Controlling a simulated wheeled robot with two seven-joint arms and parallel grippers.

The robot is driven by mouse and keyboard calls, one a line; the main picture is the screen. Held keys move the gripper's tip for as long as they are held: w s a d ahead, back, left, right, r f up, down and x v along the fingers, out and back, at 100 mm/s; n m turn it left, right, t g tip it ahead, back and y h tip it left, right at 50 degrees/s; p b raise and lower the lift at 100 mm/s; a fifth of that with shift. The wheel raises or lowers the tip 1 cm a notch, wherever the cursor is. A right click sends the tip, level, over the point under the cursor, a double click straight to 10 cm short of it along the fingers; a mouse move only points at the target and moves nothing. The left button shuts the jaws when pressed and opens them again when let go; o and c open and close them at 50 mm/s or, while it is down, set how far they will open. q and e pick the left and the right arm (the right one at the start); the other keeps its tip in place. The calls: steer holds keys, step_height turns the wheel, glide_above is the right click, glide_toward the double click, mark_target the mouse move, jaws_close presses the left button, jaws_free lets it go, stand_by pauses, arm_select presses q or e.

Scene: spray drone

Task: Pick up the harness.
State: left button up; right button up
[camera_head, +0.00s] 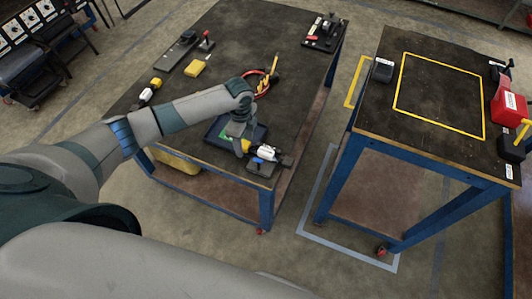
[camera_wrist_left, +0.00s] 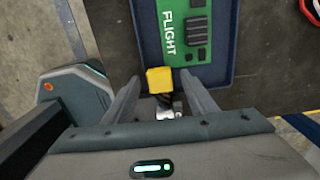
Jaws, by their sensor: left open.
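A red cable loop with yellow ends (camera_head: 262,84), which looks like the harness, lies on the left dark-topped table, behind my left wrist. Part of a red ring (camera_wrist_left: 314,9) shows at the top right corner of the left wrist view. My left gripper (camera_head: 240,150) points down over the near end of that table, nearer than the loop. In the left wrist view its fingers (camera_wrist_left: 163,92) are apart, with a yellow block (camera_wrist_left: 160,79) showing between them. I cannot tell whether they touch it. My right gripper is not in view.
A blue tray (camera_wrist_left: 228,79) with a green board marked FLIGHT (camera_wrist_left: 184,30) lies by the gripper. A white-and-black part (camera_head: 266,153) sits at the near edge. The right table (camera_head: 375,110) has a clear yellow-outlined square.

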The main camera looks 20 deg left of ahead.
arm_select(q)
steer(key=shift+c, duration=1.1)
steer(key=c, duration=1)
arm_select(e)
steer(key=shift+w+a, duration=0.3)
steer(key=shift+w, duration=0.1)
arm_select(q)
steer(key=shift+r, duration=0.1)
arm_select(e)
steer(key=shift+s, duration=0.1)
